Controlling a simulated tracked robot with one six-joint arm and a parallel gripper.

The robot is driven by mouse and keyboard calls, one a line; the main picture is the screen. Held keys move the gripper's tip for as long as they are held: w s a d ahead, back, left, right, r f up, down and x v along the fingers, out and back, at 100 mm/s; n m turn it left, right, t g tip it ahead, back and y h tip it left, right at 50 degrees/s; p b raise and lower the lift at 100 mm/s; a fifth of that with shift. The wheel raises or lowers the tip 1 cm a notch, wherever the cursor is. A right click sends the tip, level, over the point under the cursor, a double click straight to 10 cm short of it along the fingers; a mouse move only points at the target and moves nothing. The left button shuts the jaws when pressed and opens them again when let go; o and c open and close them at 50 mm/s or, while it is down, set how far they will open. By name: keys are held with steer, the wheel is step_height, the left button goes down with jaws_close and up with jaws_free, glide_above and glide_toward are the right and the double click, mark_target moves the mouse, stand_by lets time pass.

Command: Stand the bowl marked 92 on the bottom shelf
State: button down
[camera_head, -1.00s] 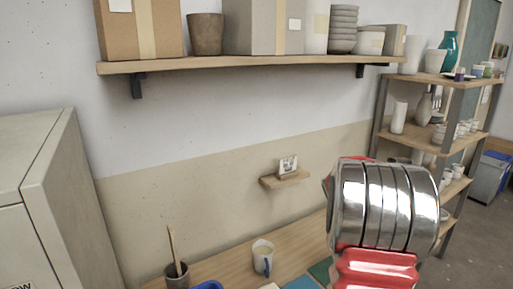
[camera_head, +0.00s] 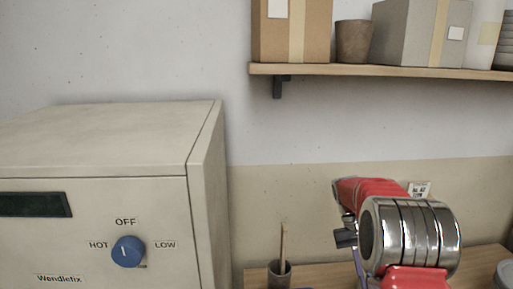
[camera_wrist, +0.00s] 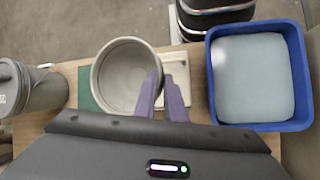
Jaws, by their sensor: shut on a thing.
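In the wrist view, my gripper (camera_wrist: 162,84) has two purple fingers closed on the right-hand rim of a round grey bowl (camera_wrist: 120,78). The bowl's opening faces the camera and its inside looks empty. No number shows on the part of the bowl in view, so I cannot read 92 on it. The bowl cannot be made out in the head view, where my arm covers the lower right. The shelf unit with several levels is out of view now, so its bottom shelf is not seen.
A blue tub (camera_wrist: 262,118) of pale glaze and a grey cylindrical container (camera_wrist: 35,90) flank the bowl in the wrist view. In the head view, a large beige cabinet with a dial (camera_head: 128,251) stands left. A wall shelf (camera_head: 380,71) holds boxes; a cup (camera_head: 279,274) stands on the bench.

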steer(key=w+a+f+n+h, duration=0.1)
steer(key=w+a+f+n, duration=0.1)
steer(key=a, duration=0.7)
steer(key=w+a+f+n+t, duration=0.1)
steer(key=w+a+f+n, duration=0.1)
steer(key=a, duration=0.8)
steer(key=shift+w+a+f+h, duration=0.2)
steer(key=shift+w+f+h, duration=0.3)
steer(key=shift+w, duration=0.3)
steer(key=shift+s, duration=0.15)
